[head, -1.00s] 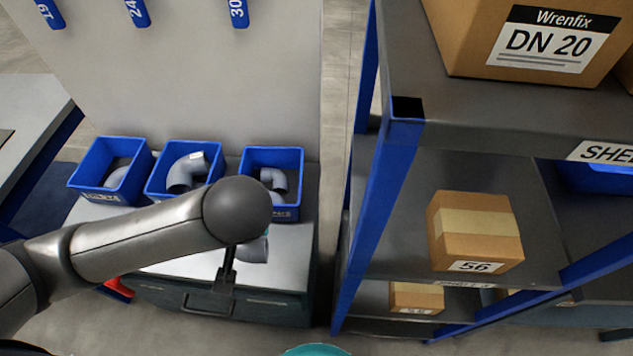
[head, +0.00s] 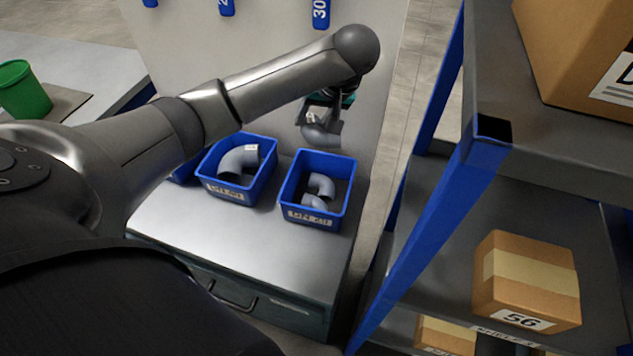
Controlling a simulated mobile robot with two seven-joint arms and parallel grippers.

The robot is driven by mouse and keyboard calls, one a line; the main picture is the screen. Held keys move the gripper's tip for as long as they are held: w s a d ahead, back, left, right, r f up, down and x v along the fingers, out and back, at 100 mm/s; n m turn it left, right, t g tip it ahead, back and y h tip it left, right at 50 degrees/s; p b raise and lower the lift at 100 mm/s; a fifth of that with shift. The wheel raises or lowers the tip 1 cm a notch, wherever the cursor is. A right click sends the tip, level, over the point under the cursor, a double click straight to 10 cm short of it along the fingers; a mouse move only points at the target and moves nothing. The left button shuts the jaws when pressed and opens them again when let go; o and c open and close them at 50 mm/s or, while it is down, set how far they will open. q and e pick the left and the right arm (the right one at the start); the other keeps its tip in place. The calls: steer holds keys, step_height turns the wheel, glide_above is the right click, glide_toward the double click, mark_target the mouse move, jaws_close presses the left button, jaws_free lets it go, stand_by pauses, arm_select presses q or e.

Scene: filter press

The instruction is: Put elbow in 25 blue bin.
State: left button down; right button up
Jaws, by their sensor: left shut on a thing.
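My left gripper (head: 322,112) is shut on a grey pipe elbow (head: 320,134), which hangs tilted below the fingers. In the picture it sits just above the back rim of the right blue bin (head: 289,190); whether it is over the bin or behind it I cannot tell. That bin holds grey elbows (head: 322,184). The middle blue bin (head: 213,170) holds a larger grey elbow (head: 238,160). A third blue bin (head: 183,172) is mostly hidden behind my left arm. My right gripper is not in view.
The bins stand on a grey-topped cabinet (head: 200,232) against a pale panel. A shelf rack (head: 435,225) with blue posts and cardboard boxes (head: 527,281) stands close on the right. A green container (head: 22,90) is on a bench at the left.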

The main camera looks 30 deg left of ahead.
arm_select(q)
step_height(320, 180, down, 14)
steer(key=b, duration=0.3)
steer(key=shift+r+b, duration=0.15)
steer(key=shift+b, duration=0.2)
step_height(320, 180, down, 4)
steer(key=shift+f+b, duration=0.25)
steer(key=shift+b, duration=0.6)
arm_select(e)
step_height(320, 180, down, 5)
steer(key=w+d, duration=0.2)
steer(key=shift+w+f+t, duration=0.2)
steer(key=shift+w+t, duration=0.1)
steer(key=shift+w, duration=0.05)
arm_select(q)
steer(key=c, duration=0.7)
jaws_free()
steer(key=shift+f, duration=0.1)
steer(key=shift+o, duration=0.7)
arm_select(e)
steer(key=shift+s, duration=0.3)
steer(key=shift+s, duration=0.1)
